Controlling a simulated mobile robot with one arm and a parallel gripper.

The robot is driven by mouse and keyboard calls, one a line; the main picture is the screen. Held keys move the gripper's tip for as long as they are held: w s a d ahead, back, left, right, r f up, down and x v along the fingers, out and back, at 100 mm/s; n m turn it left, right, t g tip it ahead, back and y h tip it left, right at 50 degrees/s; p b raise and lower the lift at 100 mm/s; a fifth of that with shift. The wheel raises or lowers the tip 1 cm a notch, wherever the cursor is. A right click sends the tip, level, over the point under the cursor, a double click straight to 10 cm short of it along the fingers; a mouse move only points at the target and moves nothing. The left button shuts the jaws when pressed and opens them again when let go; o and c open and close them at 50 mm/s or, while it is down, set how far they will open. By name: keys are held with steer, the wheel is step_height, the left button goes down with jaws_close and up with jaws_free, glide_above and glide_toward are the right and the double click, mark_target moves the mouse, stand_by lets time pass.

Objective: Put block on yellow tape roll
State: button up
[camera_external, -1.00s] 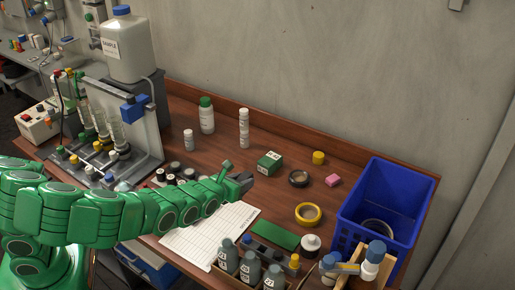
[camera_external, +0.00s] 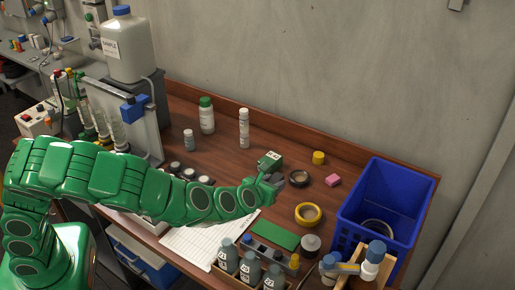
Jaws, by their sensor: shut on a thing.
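A small green block (camera_external: 269,160) with a pale label is near the middle of the table. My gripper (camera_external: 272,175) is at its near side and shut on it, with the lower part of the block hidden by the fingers. I cannot tell whether the block is touching the table. The yellow tape roll (camera_external: 297,217) lies flat on the table, in front and to the right of my gripper, with its centre hole clear.
A blue crate (camera_external: 350,215) stands at the right. Bottles (camera_external: 227,256) and a green pad (camera_external: 275,235) occupy the front.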

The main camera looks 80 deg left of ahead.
steer(key=shift+w+a+f, duration=0.2)
steer(key=shift+w+f, duration=1.35)
steer(key=shift+w, duration=0.55)
steer(key=shift+w+a+f, duration=0.15)
steer(key=shift+w+f, duration=1.45)
steer(key=shift+w, duration=0.5)
steer(key=shift+w+a+f, duration=0.2)
steer(key=shift+w+f, duration=1.35)
steer(key=shift+w, duration=0.55)
steer(key=shift+f, duration=1.5)
steer(key=shift+f, duration=0.15)
steer(key=o, duration=1.1)
steer(key=shift+o, duration=0.2)
